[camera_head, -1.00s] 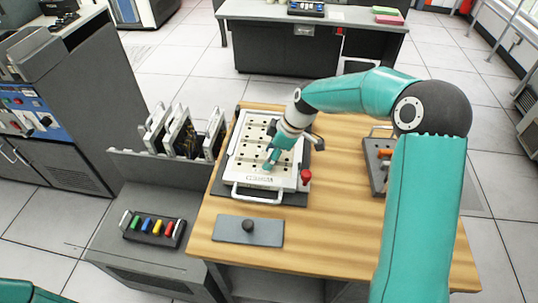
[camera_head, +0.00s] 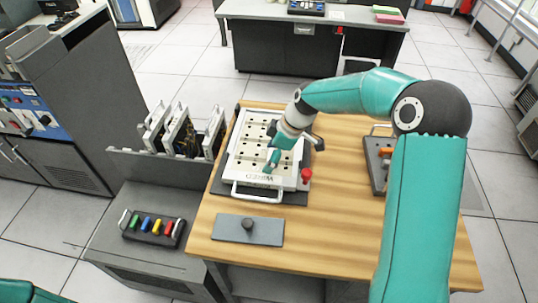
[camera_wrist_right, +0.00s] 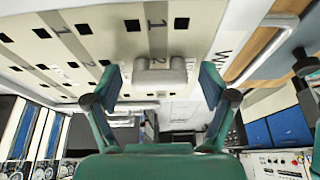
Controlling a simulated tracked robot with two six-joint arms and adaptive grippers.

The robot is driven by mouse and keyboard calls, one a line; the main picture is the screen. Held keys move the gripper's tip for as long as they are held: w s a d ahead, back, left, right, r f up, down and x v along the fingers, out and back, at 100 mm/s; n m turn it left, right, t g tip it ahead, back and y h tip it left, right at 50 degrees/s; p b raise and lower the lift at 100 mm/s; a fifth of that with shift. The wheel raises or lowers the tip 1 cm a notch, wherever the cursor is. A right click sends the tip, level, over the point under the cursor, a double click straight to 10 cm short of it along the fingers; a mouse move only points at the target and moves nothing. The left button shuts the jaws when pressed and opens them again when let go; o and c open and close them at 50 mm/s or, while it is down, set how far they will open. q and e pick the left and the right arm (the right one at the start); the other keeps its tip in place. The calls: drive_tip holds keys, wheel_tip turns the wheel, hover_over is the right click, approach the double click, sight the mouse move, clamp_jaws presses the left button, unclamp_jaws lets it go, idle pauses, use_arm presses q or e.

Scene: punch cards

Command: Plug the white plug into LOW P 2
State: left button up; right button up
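The white plugboard panel (camera_head: 236,171) lies on the wooden table, with rows of dark square sockets and a handle at its near edge. In the right wrist view, the white plug (camera_wrist_right: 159,70) sits against the panel beside a printed "2". Its prongs are hidden, and I cannot read a LOW P label. My right gripper (camera_head: 270,167) is over the near part of the panel. In the wrist view this gripper (camera_wrist_right: 161,87) is open, one finger on each side of the plug, with visible gaps. My left gripper is out of view.
A red knob (camera_head: 306,175) stands at the panel's right edge. A grey plate with a black knob (camera_head: 248,226) lies in front. A dark tray (camera_head: 375,172) is at right. Colored plugs (camera_head: 153,226) stand in a rack at lower left. Bare wood (camera_head: 335,205) lies between.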

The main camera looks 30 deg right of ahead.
drive_tip(key=shift+r, duration=0.15)
drive_tip(key=v, duration=1.1)
drive_tip(key=shift+r, duration=0.35)
drive_tip(key=shift+d, duration=0.1)
